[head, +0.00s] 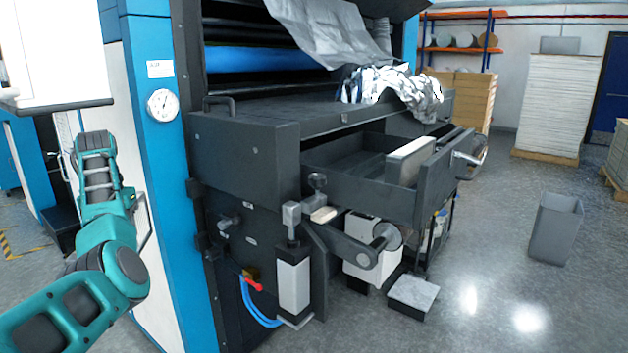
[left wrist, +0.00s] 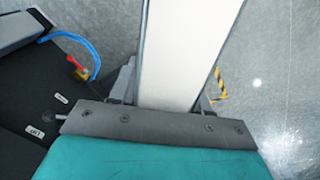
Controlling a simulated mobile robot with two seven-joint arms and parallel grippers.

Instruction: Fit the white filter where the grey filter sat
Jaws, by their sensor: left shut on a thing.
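The white filter (left wrist: 185,50) is a long white panel with thin dark grey edges, filling the upper middle of the left wrist view. My left gripper (left wrist: 172,98) is shut on it, one light grey finger on each side. In the head view a large white block with a dark lower edge, seemingly the same filter (head: 55,50), is cut off at the top left above my left arm; the fingers are hidden there. A pulled-out dark drawer (head: 345,178) of the machine holds an upright grey block (head: 412,162) with a pale top. I cannot tell whether this is the grey filter.
The blue and black machine (head: 245,150) fills the middle. Crumpled silver film (head: 400,90) hangs over its top. A red valve handle (head: 250,283) with blue hoses sits low on its side. A small block (head: 413,292) and a grey bin (head: 556,228) stand on the floor at right, with free floor between.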

